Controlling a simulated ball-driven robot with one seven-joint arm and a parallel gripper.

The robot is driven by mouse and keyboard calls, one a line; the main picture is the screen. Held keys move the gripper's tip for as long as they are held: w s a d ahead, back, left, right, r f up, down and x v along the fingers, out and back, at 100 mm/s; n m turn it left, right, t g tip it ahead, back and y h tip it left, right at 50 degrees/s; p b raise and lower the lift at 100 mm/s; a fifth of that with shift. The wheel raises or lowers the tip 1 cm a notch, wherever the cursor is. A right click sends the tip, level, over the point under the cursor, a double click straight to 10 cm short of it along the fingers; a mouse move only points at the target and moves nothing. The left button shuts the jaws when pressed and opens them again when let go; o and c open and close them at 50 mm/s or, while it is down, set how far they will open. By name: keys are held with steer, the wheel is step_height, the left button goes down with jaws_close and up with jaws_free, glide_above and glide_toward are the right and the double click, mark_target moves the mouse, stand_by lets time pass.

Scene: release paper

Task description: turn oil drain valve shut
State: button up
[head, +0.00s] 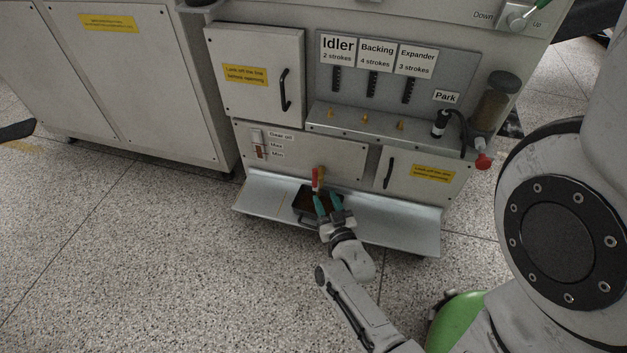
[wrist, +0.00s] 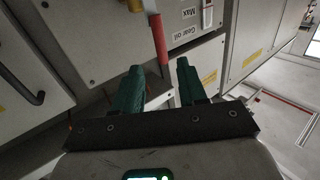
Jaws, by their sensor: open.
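The oil drain valve shows as a red lever handle (head: 315,180) below the gear oil panel, with a small brass-coloured part at its top. It hangs roughly upright in the head view. In the wrist view the red handle (wrist: 158,38) comes down from the top, its lower end near the gap between my fingertips. My gripper (head: 328,203) is open, with teal fingers apart just below the handle; it also shows in the wrist view (wrist: 160,70). Nothing is held. Whether a finger touches the handle cannot be told.
A dark drip tray (head: 299,208) sits on the metal shelf (head: 400,229) under the valve, partly hidden by my gripper. The gear oil gauge (head: 259,144) is to the left. A lower-right door (head: 440,190) with a black handle is beside the valve. Open floor lies in front.

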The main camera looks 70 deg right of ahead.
mark_target(316, 178)
steer(key=b+x, duration=0.2)
steer(key=x, duration=0.8)
jaws_close()
stand_by(0.4)
